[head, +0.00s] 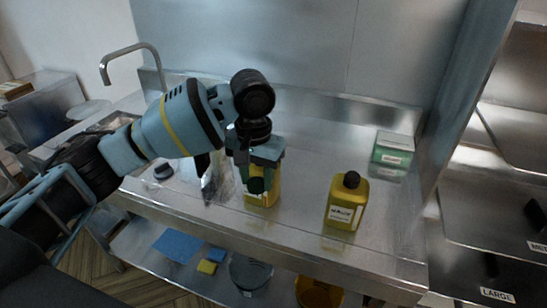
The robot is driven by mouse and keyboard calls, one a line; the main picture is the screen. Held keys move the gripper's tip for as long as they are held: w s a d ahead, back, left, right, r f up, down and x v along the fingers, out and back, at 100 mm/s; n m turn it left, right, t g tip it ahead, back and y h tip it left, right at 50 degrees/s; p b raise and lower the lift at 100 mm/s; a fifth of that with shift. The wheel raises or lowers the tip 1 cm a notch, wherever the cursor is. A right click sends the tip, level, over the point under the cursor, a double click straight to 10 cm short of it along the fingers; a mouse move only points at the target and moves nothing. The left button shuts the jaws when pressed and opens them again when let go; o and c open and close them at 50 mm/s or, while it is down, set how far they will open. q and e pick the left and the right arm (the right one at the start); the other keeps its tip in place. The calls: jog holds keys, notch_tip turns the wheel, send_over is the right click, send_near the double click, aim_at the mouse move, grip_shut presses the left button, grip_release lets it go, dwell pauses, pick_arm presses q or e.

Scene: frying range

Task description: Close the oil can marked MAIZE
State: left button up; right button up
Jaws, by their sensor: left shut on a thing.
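The left gripper points down and is shut on a small dark round thing, which looks like a black cap (257,186), in front of that second can. Its label is mostly hidden. My right gripper is not in view.
A green and white box (393,148) stands at the counter's back right. A tap (130,58) rises at the back left, and a dark round object (163,171) lies left of the gripper. Below is a shelf with blue and yellow cloths. The counter between the cans is clear.

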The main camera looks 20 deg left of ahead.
pick_arm(q)
jog(key=s+a+f+n+b, duration=0.1)
jog(key=s+a+f+b, duration=0.1)
jog(key=s+f, duration=0.6)
notch_tip(320, 180, down, 2)
jog(key=shift+s+f+b, duration=0.1)
jog(key=shift+s+b, duration=0.1)
jog(key=shift+b, duration=0.25)
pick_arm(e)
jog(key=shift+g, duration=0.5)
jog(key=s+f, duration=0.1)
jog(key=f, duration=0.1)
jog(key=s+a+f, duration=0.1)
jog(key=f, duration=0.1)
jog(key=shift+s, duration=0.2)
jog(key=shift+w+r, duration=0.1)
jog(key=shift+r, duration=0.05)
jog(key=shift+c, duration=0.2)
